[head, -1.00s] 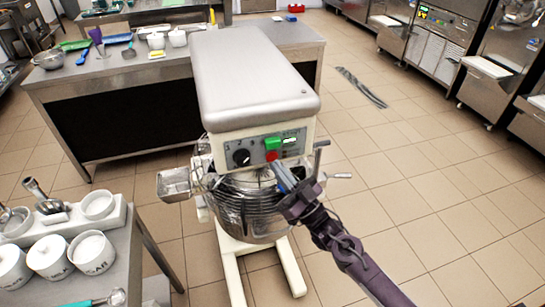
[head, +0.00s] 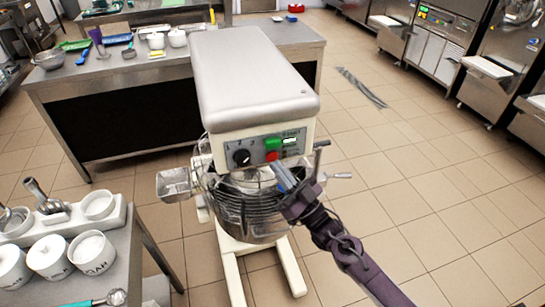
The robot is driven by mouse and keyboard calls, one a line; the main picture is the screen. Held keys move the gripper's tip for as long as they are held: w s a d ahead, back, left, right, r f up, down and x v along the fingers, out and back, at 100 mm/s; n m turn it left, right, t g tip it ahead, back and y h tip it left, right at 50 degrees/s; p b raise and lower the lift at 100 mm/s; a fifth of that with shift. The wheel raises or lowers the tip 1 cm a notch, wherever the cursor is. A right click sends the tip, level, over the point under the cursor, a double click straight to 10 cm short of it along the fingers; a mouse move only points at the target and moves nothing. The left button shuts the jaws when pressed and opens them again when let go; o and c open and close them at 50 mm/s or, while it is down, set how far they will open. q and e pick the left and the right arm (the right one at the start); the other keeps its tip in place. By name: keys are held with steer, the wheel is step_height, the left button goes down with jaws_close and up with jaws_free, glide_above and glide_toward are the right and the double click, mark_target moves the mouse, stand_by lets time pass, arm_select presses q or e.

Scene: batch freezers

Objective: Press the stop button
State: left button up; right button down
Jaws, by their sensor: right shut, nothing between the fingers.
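The mixer (head: 250,80) stands in the middle of the head view, with a grey top cover and a control panel on its front. The red stop button (head: 272,156) sits on the panel, just below a green button (head: 272,143) and right of a black knob (head: 242,157). My right gripper (head: 280,172) is shut and empty, its fingertips pointing up at the panel just below and right of the red button. I cannot tell whether the tips touch it. My left gripper is not in view.
A wire guard and bowl (head: 245,205) hang below the panel, close to my right gripper. A lever (head: 320,150) stands just right of the panel. A steel table (head: 130,240) with white tubs is at the lower left.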

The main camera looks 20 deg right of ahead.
steer(key=shift+w, duration=0.15)
steer(key=shift+w+b, duration=0.65)
steer(key=shift+w, duration=0.1)
stand_by(0.8)
steer(key=shift+s, duration=0.15)
steer(key=shift+s+p, duration=0.45)
steer(key=shift+s, duration=0.3)
steer(key=s+p, duration=0.2)
steer(key=s, duration=0.3)
steer(key=shift+d, duration=0.1)
